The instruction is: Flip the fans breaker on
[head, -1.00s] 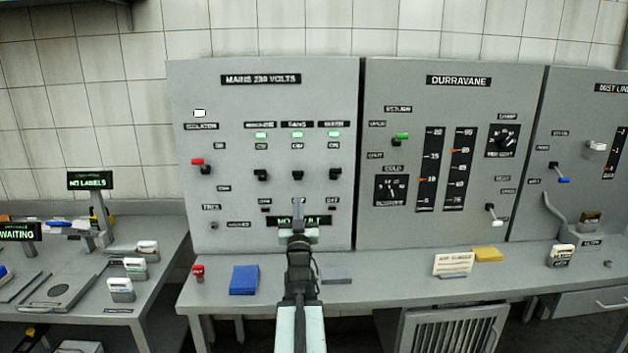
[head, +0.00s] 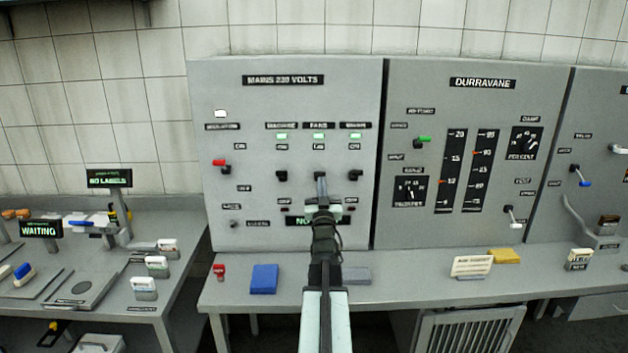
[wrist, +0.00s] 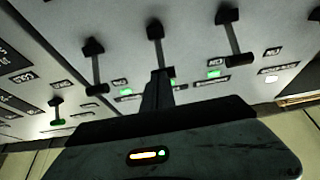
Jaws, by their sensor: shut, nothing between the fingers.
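The mains panel (head: 230,110) stands ahead on the bench. Its fans breaker is the middle of three black levers, under the FANS label (head: 318,125) and a lit green lamp (head: 319,136). In the head view my gripper (head: 321,182) is in front of this breaker and mostly hides it. In the wrist view the fans breaker (wrist: 156,48) shows as a dark stem whose end meets my gripper tip (wrist: 160,78); I cannot tell whether they touch. All three levers lean toward the lamp side there. My gripper is shut and empty.
The machine breaker (head: 281,176) is left of my gripper and another black breaker (head: 354,175) is close on its right, both under lit green lamps. A red-handled isolator (head: 220,163) is farther left. A blue block (head: 264,279) lies on the bench below.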

